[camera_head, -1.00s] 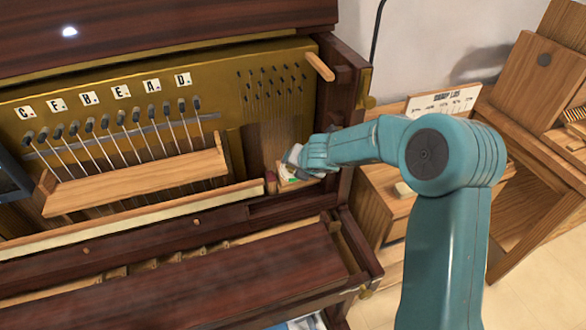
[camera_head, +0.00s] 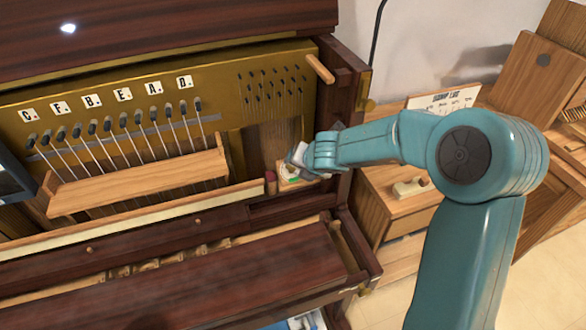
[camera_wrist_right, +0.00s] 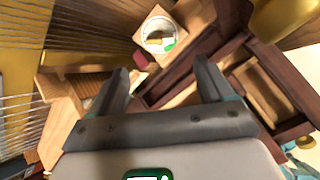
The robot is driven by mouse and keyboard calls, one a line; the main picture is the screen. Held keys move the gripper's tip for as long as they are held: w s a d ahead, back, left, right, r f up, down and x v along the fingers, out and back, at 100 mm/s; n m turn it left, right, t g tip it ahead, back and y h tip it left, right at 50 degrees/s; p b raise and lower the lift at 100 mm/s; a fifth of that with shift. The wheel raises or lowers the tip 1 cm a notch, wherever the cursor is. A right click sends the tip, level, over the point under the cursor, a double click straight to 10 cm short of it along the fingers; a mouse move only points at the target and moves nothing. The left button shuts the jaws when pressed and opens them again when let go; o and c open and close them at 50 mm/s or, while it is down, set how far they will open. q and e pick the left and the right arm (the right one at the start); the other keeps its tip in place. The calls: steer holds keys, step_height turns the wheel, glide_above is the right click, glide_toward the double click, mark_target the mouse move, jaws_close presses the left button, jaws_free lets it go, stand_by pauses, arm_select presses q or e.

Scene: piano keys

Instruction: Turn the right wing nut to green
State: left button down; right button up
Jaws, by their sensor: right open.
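In the right wrist view, a gold wing nut (camera_wrist_right: 154,40) sits on a round white dial (camera_wrist_right: 146,27) with a green patch (camera_wrist_right: 168,45) at its lower right. The dial is on a light wooden block (camera_wrist_right: 158,13). My right gripper (camera_wrist_right: 161,70) is open and empty, and the dial lies beyond the gap between its fingertips. In the head view the right gripper (camera_head: 294,160) is inside the piano's right end, over the small block (camera_head: 285,182), and largely hides the dial. The wing nut cannot be made out there. My left gripper is not in view.
A dark red piece (camera_head: 270,182) stands just left of the block. The piano's dark side wall (camera_head: 349,125) rises close to the right of my gripper. Tuning pins and a wooden rail (camera_head: 140,184) lie left. A wooden drawer cabinet (camera_head: 385,205) stands outside the piano.

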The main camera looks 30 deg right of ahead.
steer(key=shift+w+f, duration=0.1)
steer(key=c, duration=0.5)
steer(key=shift+n, duration=0.7)
steer(key=shift+c, duration=1.3)
steer(key=shift+w+d+f+n+p, duration=0.1)
steer(key=shift+w+f+n+p, duration=0.6)
steer(key=shift+n, duration=1.85)
steer(key=shift+w+d+f+n+p, duration=0.15)
steer(key=shift+w+f+n+p, duration=0.4)
steer(key=shift+n, duration=2.05)
steer(key=shift+w+d+f+n+p, duration=0.1)
steer(key=shift+w+f+n+p, duration=0.25)
steer(key=shift+f+n+p, duration=1.4)
steer(key=shift+w+r+n+b, duration=0.15)
steer(key=shift+r+n+b, duration=0.6)
steer(key=shift+r+n, duration=0.05)
